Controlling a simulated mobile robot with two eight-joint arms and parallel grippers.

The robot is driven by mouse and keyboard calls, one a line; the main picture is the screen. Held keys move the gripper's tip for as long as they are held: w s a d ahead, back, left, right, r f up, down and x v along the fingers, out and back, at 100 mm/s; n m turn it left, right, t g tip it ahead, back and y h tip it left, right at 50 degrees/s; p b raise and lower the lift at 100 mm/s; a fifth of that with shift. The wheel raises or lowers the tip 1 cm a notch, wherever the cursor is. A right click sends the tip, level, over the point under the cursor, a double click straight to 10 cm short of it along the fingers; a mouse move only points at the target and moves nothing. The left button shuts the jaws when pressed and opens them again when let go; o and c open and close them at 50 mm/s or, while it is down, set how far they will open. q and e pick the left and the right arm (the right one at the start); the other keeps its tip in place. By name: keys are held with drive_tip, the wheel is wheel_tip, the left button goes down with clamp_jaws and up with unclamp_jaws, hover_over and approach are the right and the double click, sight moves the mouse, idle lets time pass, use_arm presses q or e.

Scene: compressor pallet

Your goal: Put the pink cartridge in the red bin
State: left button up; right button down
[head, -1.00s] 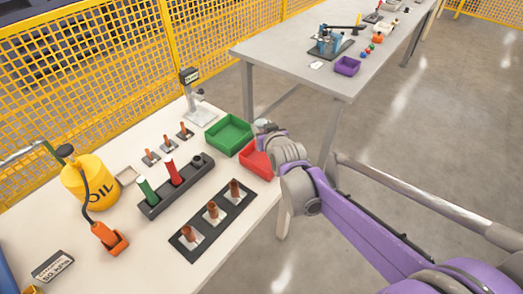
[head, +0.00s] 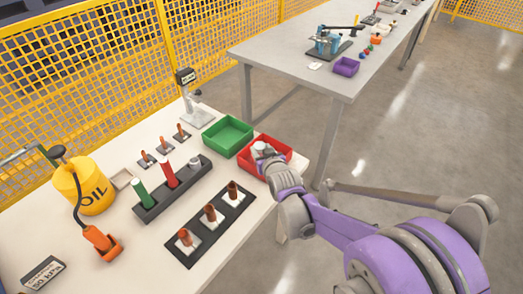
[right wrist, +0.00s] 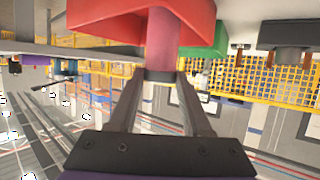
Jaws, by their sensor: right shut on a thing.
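The red bin (head: 300,160) stands at the far right corner of the light table. My right gripper (head: 260,150) is over the bin's left part in the head view, fingers largely hidden. In the right wrist view the gripper (right wrist: 160,78) is shut on the pink cartridge (right wrist: 162,45). The cartridge stands out beyond the fingertips, in front of the red bin (right wrist: 100,15). I cannot tell whether it touches the bin. The cartridge cannot be made out in the head view. My left gripper is not in view.
A green bin (head: 228,134) stands just left of the red bin. A dark rack (head: 150,208) holds a green and a red cylinder. A black tray (head: 238,207) holds copper-coloured pieces. A yellow oil can (head: 85,188) stands at left.

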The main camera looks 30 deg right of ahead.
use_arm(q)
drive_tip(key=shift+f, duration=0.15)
use_arm(e)
drive_tip(key=shift+f, duration=0.2)
drive_tip(key=shift+c, duration=1.7)
unclamp_jaws()
